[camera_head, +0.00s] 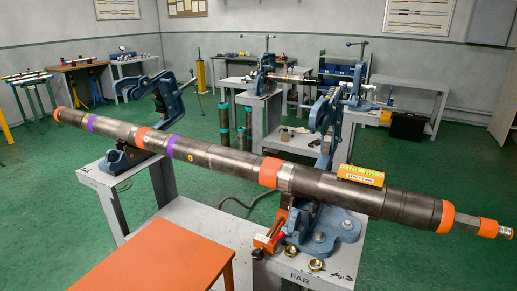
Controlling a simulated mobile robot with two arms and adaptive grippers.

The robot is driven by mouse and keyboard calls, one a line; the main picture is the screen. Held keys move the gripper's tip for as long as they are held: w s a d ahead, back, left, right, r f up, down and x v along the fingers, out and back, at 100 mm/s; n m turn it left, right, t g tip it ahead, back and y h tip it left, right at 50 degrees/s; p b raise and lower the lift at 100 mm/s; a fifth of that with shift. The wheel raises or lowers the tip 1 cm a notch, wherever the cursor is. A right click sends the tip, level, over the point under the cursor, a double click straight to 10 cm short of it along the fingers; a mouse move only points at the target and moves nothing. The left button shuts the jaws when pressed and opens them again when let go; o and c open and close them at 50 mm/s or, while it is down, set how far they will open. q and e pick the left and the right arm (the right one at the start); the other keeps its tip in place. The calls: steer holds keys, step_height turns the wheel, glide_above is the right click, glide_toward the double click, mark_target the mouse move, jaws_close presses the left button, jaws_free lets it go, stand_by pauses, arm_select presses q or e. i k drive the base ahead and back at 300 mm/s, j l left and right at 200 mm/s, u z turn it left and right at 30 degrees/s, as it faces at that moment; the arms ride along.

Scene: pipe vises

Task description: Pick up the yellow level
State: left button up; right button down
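The yellow level (360,175) is a small block with dark markings on its side. It rests on top of the long dark pipe string (225,159), towards its right end. The pipe string has orange and purple bands and slants from the upper left to the lower right, across blue vises (318,225) and (128,153). Nothing covers the level in this view. Neither of my grippers shows in the head view.
An orange flat surface (160,258) fills the lower left foreground. More benches stand behind, with open green floor between.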

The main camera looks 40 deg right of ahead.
mark_target(374, 178)
steer(key=z, duration=2)
